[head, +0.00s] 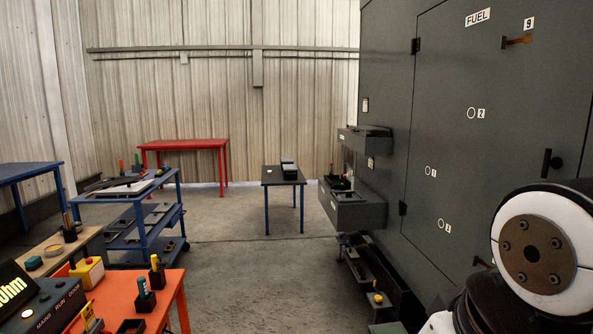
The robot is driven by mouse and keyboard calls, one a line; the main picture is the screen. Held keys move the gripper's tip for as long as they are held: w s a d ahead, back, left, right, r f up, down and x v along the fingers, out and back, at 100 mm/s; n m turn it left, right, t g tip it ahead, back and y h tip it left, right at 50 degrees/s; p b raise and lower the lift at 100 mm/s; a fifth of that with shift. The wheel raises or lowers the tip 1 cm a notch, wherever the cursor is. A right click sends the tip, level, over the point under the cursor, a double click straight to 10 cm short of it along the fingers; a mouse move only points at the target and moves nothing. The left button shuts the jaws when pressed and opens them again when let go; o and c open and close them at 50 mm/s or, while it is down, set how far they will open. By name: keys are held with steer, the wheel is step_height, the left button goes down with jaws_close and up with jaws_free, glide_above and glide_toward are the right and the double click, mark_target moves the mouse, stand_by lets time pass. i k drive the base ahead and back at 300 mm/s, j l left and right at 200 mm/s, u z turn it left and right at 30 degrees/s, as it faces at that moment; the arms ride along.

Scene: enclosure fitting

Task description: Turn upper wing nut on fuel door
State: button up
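The fuel door (450,130) is a tall dark grey panel on the right, marked FUEL near its top. It looks shut. A small orange-brown fitting (517,41) sticks out at its upper right, under a label 9. It may be the upper wing nut; it is too small to tell its shape or angle. A black handle (550,162) is at mid-height on the right. A small reddish fitting (482,262) shows lower down, near my arm. My arm's white and dark joint covers the lower right of the door. My gripper is not in view.
Grey open boxes (355,212) jut out left of the door. A dark table (285,182) and a red table (184,145) stand farther back. A blue cart (140,222) and an orange bench (160,312) with tools are at left. Grey floor between them is clear.

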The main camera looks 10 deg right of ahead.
mark_target(503, 43)
steer(key=z, duration=1.1)
